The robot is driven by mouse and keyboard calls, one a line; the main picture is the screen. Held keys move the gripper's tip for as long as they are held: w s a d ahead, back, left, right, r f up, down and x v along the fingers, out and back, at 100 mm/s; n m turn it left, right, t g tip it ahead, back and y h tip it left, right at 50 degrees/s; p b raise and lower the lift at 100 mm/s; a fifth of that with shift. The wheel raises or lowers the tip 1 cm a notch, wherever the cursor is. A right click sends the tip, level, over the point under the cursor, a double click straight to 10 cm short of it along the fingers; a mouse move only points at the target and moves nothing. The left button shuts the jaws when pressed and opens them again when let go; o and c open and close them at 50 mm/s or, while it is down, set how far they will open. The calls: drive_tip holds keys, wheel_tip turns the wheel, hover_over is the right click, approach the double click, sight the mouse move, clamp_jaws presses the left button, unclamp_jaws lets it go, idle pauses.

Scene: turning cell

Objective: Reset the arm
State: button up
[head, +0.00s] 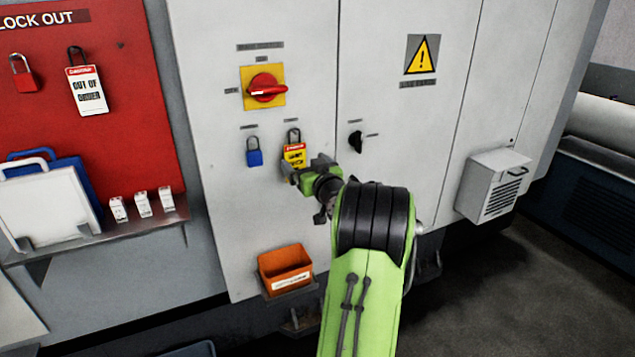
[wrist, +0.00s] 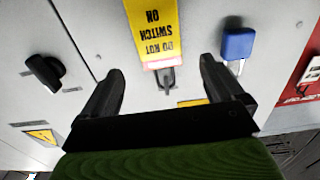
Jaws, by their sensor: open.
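My green arm reaches up to the grey cabinet door, and my gripper (head: 306,173) is in front of it, just below the yellow tag (head: 294,152). In the wrist view my gripper (wrist: 162,70) is open, with nothing between its two black fingers. The yellow tag (wrist: 153,28), reading "DO NOT SWITCH ON", appears upside down there, beyond the fingertips, with a grey shackle (wrist: 169,78). I cannot tell how far the fingers are from the door.
A blue padlock (head: 253,157) hangs left of the tag, and a black knob (head: 356,142) sits right of it. Above is a red rotary switch (head: 267,88) on a yellow plate. An orange bin (head: 285,270) is below. A grey box (head: 493,185) juts out at the right.

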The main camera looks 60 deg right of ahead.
drive_tip(key=b+v, duration=0.2)
drive_tip(key=v, duration=0.8)
drive_tip(key=shift+b, duration=0.4)
drive_tip(key=shift+a+f, duration=0.1)
drive_tip(key=w+a+f+n+g+y, duration=0.1)
drive_tip(key=w+a+n+y, duration=0.15)
drive_tip(key=a, duration=0.75)
drive_tip(key=w+a+f+n+g+y, duration=0.2)
drive_tip(key=a+y, duration=0.1)
drive_tip(key=a, duration=0.6)
drive_tip(key=w+a+f+n+g+y, duration=0.1)
drive_tip(key=w+a+n+y, duration=0.15)
drive_tip(key=a, duration=0.75)
drive_tip(key=s+a+f+g, duration=0.3)
drive_tip(key=s+a, duration=0.2)
drive_tip(key=s, duration=0.4)
drive_tip(key=s+a+f+g+y, duration=0.1)
drive_tip(key=s+a+f+g, duration=0.1)
drive_tip(key=s+a, duration=0.4)
drive_tip(key=s, duration=0.3)
drive_tip(key=shift+s+f+m+g, duration=0.35)
drive_tip(key=shift+f+m+g, duration=0.05)
